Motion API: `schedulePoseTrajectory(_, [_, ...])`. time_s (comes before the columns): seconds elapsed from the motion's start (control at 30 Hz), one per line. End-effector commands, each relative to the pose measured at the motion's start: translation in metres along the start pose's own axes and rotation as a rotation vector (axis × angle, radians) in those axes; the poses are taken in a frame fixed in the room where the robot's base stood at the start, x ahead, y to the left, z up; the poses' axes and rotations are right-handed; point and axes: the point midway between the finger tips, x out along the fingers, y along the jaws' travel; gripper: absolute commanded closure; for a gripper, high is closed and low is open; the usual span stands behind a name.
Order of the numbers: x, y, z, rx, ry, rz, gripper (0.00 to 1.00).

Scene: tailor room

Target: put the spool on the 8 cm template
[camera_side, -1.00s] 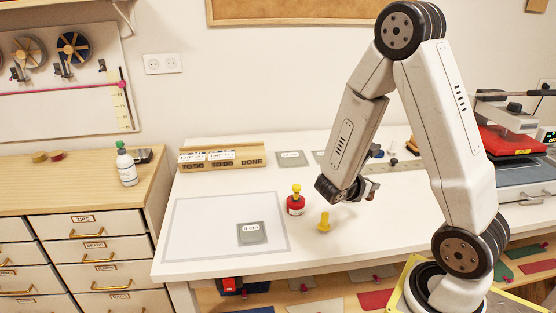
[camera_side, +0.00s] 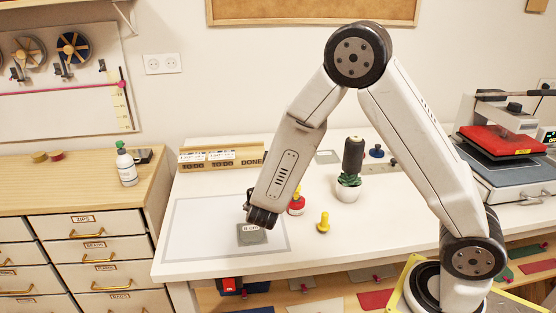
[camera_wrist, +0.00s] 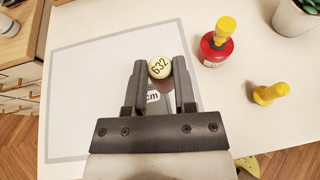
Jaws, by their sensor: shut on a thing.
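My gripper (camera_wrist: 160,72) is shut on a spool (camera_wrist: 159,67) with a round cream end marked 632, seen between the fingertips in the wrist view. The grey 8 cm template (camera_wrist: 152,98) shows between the fingers, just nearer than the spool and partly covered by the gripper. In the side view the template (camera_side: 252,236) lies on the pale mat, with my wrist over its back edge. There my gripper (camera_side: 249,197) is mostly behind the wrist, and the spool is hidden. I cannot tell how high the spool is above the template.
A red bottle with a yellow cap (camera_side: 297,204) and a yellow peg-like piece (camera_side: 323,222) stand right of the mat (camera_side: 190,237). A potted plant (camera_side: 348,187) is farther right. A wooden card rack (camera_side: 222,157) stands behind. The mat's left part is clear.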

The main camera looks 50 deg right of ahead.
Motion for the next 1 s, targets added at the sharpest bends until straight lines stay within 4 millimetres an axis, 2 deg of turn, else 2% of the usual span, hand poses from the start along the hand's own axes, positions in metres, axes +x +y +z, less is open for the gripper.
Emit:
schedulePoseTrajectory(0.03, [-0.004,0.012,-0.002,-0.014,-0.001,0.033,1.0])
schedulePoseTrajectory(0.1, [-0.009,0.023,-0.005,-0.029,-0.002,0.066,1.0])
schedulePoseTrajectory(0.27, [-0.014,0.036,-0.007,-0.048,-0.004,0.104,1.0])
schedulePoseTrajectory(0.57, [-0.013,0.037,-0.013,-0.051,-0.004,0.107,1.0])
schedulePoseTrajectory(1.0, [0.002,0.036,-0.047,-0.05,-0.004,0.106,1.0])
